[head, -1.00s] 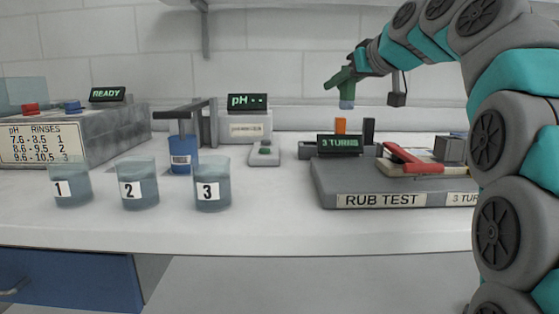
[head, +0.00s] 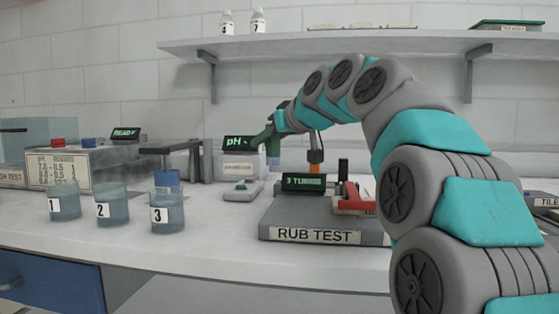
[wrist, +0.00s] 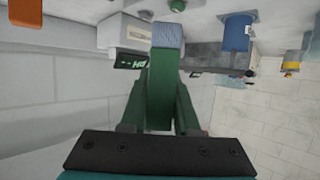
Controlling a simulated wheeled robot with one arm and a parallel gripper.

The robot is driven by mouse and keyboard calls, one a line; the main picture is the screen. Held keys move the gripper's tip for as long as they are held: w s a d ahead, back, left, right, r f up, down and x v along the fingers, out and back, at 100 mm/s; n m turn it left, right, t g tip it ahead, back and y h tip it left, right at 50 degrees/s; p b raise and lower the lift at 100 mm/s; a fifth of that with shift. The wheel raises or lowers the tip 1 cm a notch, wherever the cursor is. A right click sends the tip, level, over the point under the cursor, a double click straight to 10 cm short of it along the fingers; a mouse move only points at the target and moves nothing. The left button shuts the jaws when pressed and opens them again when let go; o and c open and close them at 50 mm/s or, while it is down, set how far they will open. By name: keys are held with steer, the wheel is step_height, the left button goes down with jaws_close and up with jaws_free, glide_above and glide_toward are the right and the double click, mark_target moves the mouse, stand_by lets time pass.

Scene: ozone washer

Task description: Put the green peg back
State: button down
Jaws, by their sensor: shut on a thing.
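My gripper (head: 268,138) is shut on the green peg (head: 273,148), which has a blue-grey tip. In the head view the peg hangs tip down, up and left of the rub test station (head: 290,215). In the wrist view the green peg (wrist: 160,85) stands between the two dark green fingers of my gripper (wrist: 160,108), and its blue-grey tip points away from them. An orange peg (head: 315,156) stands at the back of the station, with a dark post (head: 343,166) to its right. No empty seat for the green peg can be made out.
A display reading pH (head: 239,143) stands behind and left of the peg. A pad with a green button (head: 241,190) lies left of the station. Beakers 1 (head: 64,205), 2 (head: 112,207) and 3 (head: 167,214) stand further left. A wall shelf (head: 370,43) hangs above.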

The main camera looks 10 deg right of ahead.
steer(key=shift+w+d+f+p, duration=0.15)
steer(key=shift+w+d+f, duration=0.65)
steer(key=shift+w, duration=0.75)
steer(key=shift+w+d+f+p, duration=0.2)
steer(key=shift+w+d+f, duration=0.6)
steer(key=shift+w, duration=0.8)
steer(key=shift+w+d+f+p, duration=0.15)
steer(key=shift+w+d+f, duration=0.6)
steer(key=shift+w, duration=0.8)
steer(key=shift+r, duration=0.1)
steer(key=shift+f+b, duration=0.45)
steer(key=shift+f, duration=0.2)
steer(key=c, duration=0.7)
jaws_free()
steer(key=shift+o, duration=0.2)
